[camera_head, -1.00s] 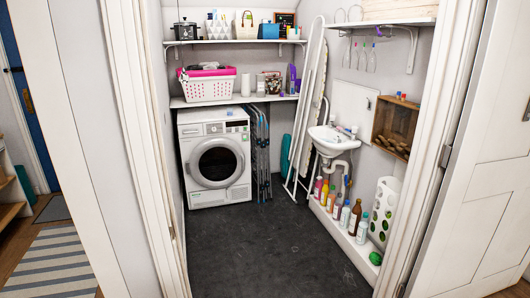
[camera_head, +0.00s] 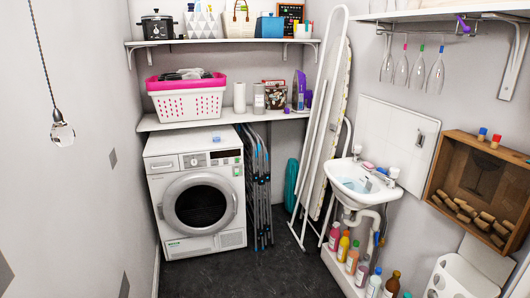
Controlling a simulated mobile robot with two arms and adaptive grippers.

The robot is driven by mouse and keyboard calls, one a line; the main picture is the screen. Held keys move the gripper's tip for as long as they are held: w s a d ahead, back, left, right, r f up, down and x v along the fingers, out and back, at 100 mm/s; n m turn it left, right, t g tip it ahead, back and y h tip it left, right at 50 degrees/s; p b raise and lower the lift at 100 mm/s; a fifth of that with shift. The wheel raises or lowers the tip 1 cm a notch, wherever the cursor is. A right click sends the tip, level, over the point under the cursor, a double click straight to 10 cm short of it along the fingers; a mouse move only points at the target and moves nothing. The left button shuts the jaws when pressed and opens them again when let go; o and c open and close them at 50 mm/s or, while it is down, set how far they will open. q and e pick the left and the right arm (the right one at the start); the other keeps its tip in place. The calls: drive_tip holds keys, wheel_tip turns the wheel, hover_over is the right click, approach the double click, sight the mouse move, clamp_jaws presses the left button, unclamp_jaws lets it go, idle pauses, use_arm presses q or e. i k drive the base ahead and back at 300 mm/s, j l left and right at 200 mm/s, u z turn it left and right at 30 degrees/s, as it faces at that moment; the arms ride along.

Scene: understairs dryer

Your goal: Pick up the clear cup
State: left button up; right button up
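I cannot pick out a clear cup with certainty. Several clear stemmed glasses (camera_head: 416,68) hang upside down from a rack under the upper right shelf. Neither of my grippers is in view.
A white sink (camera_head: 350,184) is on the right wall, with several bottles (camera_head: 351,256) below. A folded ironing board (camera_head: 325,130) leans in the back corner. A laundry basket (camera_head: 188,102) is on the lower shelf (camera_head: 160,124). A light pull (camera_head: 62,132) hangs left. Dark floor (camera_head: 285,275) is clear before the machine.

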sight(216, 135)
drive_tip(key=i, duration=2.05)
drive_tip(key=i+l+u, duration=0.2)
drive_tip(key=i, duration=0.7)
drive_tip(key=j, duration=0.05)
